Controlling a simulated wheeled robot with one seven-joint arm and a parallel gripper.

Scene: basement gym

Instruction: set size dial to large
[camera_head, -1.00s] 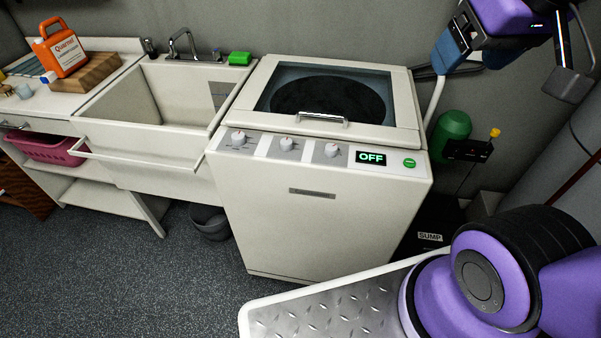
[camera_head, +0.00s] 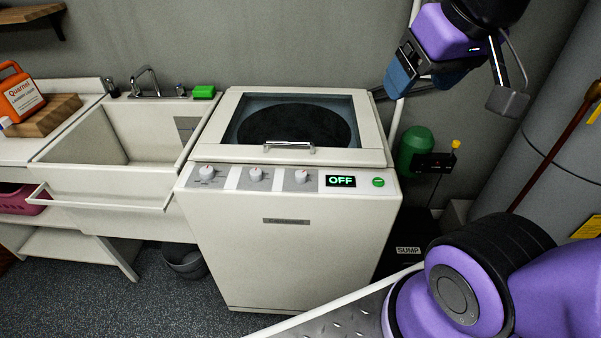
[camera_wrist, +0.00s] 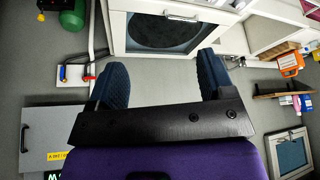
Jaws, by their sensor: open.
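The washer (camera_head: 287,255) stands front on at the middle, its glass lid closed and its display (camera_head: 341,181) reading OFF. Three dials sit in a row on its panel: the left dial (camera_head: 207,172), the middle dial (camera_head: 255,174) and the right dial (camera_head: 301,176). Their labels and settings are too small to read. My gripper (camera_head: 402,72) is raised to the right above the washer, apart from it. In the wrist view my gripper (camera_wrist: 162,75) is open with nothing between its blue fingers; the washer lid (camera_wrist: 165,32) shows upside down beyond, and the dials are not visible there.
A sink (camera_head: 125,140) with a front towel bar adjoins the washer on the left. A green button (camera_head: 378,182) is right of the display. A green tank (camera_head: 414,148) and sump box (camera_head: 408,250) stand at right. The air above the washer is clear.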

